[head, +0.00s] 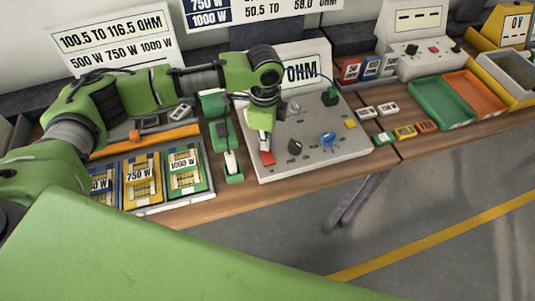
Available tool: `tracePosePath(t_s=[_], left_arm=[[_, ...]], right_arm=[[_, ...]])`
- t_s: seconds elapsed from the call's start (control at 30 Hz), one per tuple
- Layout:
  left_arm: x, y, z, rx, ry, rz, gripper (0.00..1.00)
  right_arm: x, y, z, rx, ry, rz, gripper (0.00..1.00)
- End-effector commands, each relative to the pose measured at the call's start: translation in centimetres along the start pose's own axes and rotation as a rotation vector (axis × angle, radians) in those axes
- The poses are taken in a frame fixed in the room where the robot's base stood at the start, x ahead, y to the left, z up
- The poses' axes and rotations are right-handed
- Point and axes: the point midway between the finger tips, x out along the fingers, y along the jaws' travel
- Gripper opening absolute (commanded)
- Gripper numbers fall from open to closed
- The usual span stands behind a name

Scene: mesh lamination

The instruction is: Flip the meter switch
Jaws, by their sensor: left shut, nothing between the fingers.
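The meter (325,150) is a light grey sloped panel on the bench, with a raised display (302,70) that reads "OHM" in its visible part. A red rocker-like switch (267,158) is at the panel's left front corner. My left gripper (265,146) is shut and empty, pointing down just above and behind the red switch. I cannot tell whether its tips touch the switch. The gripper and forearm hide part of the display and the panel's left side. The panel also has a black knob (295,147) and a blue knob (328,138). My right gripper is not in view.
A green and white device (222,135) stands close left of the meter. A tray (168,206) with labelled wattage packs lies further left. Green (441,104) and orange (474,94) bins stand at right. The bench's front edge runs just before the meter.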

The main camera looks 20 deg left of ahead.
Motion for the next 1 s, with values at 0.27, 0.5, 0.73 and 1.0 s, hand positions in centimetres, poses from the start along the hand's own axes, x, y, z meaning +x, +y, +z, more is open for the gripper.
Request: tracePosePath(t_s=[0.27, 0.5, 0.73, 1.0], left_arm=[[0.5, 0.0, 0.0, 0.000, 0.000, 0.000, 0.00], [0.8, 0.0, 0.0, 0.000, 0.000, 0.000, 0.00], [1.2, 0.0, 0.0, 0.000, 0.000, 0.000, 0.00], [1.6, 0.0, 0.0, 0.001, 0.000, 0.000, 0.00]], right_arm=[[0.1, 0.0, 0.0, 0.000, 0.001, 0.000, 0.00], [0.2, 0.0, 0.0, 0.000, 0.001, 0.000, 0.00], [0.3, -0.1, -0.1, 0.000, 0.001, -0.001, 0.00], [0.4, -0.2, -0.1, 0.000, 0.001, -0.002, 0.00]])
